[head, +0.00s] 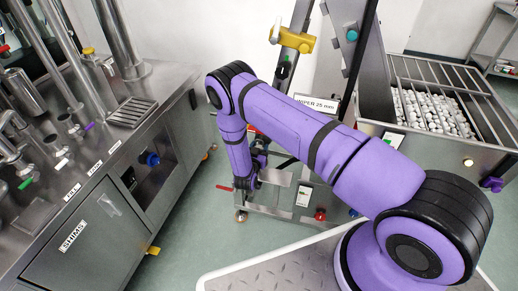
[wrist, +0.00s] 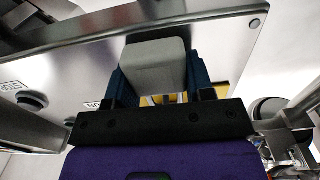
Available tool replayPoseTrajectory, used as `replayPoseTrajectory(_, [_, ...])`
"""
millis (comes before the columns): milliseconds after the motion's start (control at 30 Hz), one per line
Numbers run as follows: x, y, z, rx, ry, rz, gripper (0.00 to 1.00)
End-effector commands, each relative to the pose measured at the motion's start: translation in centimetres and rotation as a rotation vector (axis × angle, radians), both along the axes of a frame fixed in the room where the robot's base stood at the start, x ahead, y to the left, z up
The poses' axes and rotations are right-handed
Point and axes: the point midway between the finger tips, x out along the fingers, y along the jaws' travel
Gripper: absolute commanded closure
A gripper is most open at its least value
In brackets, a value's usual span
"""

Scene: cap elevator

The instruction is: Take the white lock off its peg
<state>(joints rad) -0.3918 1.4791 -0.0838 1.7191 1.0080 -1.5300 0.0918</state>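In the wrist view a pale grey-white block, which I take for the white lock (wrist: 158,62), sits between the two dark blue fingers of my gripper (wrist: 160,82). The fingers lie along both its sides with no gap that I can see, so my gripper looks shut on it. The peg cannot be made out. In the head view my gripper (head: 249,180) hangs low beside the steel frame at the middle, and the lock cannot be made out there.
A steel panel (wrist: 225,38) with dark round fittings lies close beyond the fingers. In the head view a steel counter (head: 105,130) stands left, and a grated bin (head: 470,95) of white pieces stands right. Green floor (head: 185,220) is clear between counter and frame.

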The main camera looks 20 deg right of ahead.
Motion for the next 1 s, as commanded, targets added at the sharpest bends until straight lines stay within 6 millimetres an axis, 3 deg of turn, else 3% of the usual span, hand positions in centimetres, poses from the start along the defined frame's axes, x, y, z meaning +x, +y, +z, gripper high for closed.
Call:
replayPoseTrajectory(100, [0.0, 0.0, 0.0, 0.0, 0.0, 0.0, 0.77])
replayPoseTrajectory(1000, [0.0, 0.0, 1.0, 0.0, 0.0, 0.0, 0.77])
